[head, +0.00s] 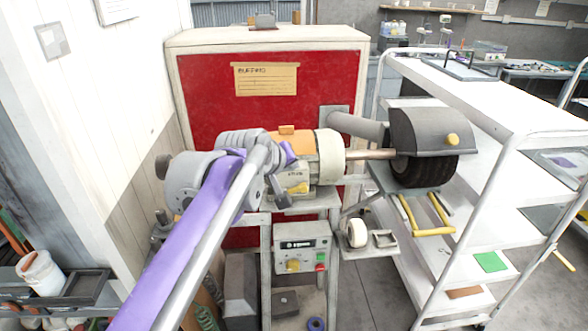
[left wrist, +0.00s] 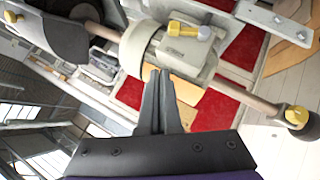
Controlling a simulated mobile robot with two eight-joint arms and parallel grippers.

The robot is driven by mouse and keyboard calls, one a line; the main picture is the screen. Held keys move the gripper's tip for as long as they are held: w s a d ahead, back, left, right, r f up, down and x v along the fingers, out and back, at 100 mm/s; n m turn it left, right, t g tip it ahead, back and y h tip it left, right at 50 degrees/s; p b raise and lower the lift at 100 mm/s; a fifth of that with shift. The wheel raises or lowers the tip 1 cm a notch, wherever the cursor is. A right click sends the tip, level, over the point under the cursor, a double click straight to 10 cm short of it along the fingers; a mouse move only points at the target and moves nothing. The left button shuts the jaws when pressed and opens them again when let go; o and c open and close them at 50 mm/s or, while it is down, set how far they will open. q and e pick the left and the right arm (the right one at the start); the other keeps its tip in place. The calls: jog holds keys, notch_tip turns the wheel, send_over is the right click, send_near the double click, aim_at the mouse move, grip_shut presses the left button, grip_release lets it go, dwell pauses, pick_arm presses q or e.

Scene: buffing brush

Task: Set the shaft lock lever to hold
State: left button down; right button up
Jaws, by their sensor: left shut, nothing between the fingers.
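The buffing machine has an orange-and-cream motor housing (head: 329,157) with a shaft (head: 372,154) running right to a dark brush wheel (head: 425,171) under a grey hood (head: 432,130). A small yellow lever (head: 298,188), apparently the shaft lock lever, sits by a label on the housing front. In the left wrist view the yellow lever (left wrist: 182,29) lies beside a grey peg, above the label plate (left wrist: 187,47); I cannot read its setting. My left gripper (head: 284,204) is shut and empty, just left of the lever; its fingertips (left wrist: 159,74) appear apart from it. My right gripper is out of view.
A control box (head: 302,246) with buttons and a yellow knob hangs below the motor. A red panel (head: 215,90) stands behind, and a white wall is at left.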

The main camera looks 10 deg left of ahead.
pick_arm(q)
jog(key=shift+v, duration=1.15)
jog(key=shift+d+r, duration=0.1)
jog(key=s+a+f+m+g+y, duration=0.1)
jog(key=s+a+f+m+g, duration=0.1)
jog(key=s+f, duration=1.1)
jog(key=s+a+f+m+g+y, duration=0.1)
jog(key=s+a+f+m+g, duration=0.1)
jog(key=s+f, duration=1.1)
notch_tip(320, 180, down, 3)
jog(key=shift+s+a+f+m, duration=0.1)
jog(key=shift+s+a+m, duration=0.2)
jog(key=shift+a+m, duration=0.7)
